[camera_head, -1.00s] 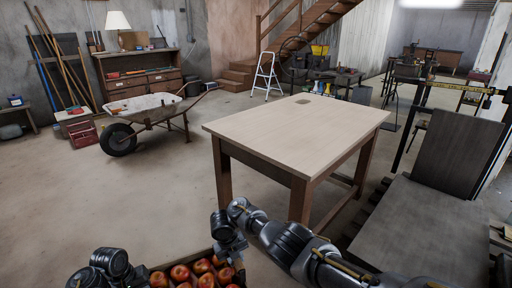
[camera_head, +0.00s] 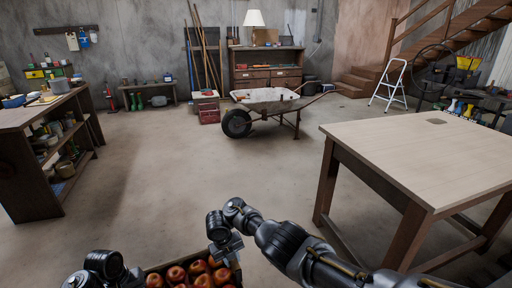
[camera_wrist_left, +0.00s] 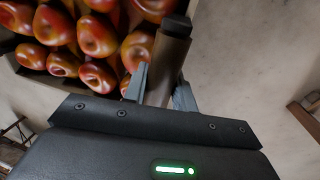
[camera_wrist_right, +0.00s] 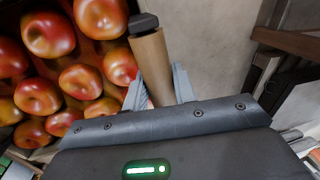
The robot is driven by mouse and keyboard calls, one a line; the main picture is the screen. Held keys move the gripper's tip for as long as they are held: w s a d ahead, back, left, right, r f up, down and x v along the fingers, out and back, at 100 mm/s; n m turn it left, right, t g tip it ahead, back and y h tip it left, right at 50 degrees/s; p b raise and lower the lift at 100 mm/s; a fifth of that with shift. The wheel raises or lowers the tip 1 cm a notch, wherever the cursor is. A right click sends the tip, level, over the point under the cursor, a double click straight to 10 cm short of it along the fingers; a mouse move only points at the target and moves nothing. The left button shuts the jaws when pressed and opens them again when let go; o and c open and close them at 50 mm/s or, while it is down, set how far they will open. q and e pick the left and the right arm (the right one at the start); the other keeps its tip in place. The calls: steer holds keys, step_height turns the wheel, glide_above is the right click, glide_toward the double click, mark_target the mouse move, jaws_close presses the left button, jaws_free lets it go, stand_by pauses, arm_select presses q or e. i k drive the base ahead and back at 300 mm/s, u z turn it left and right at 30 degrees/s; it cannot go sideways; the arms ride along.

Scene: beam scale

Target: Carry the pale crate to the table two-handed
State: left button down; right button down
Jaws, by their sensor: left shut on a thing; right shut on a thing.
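The crate (camera_head: 158,267), full of red-orange apples (camera_head: 190,273), is at the bottom edge of the head view, its lower part cut off. My left gripper (camera_wrist_left: 160,90) is shut on a brown, black-capped handle (camera_wrist_left: 168,62) at the crate's side. My right gripper (camera_wrist_right: 160,88) is shut on a similar handle (camera_wrist_right: 152,60) on the other side. In the head view my right gripper (camera_head: 232,262) is at the crate's right side. The table (camera_head: 430,150), with a pale top and brown legs, stands to the right, apart from the crate. Its visible top is bare except for a small darker patch.
A wheelbarrow (camera_head: 270,102) stands ahead, before a wooden cabinet (camera_head: 267,76) with a lamp. A loaded workbench shelf (camera_head: 40,160) is at the left. A stepladder (camera_head: 390,85) and stairs (camera_head: 440,35) are at the back right. The concrete floor (camera_head: 170,180) in the middle is clear.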

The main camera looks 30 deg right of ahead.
mark_target(398, 149)
steer(key=u, duration=0.3)
steer(key=i, duration=3.05)
steer(key=z, duration=2.5)
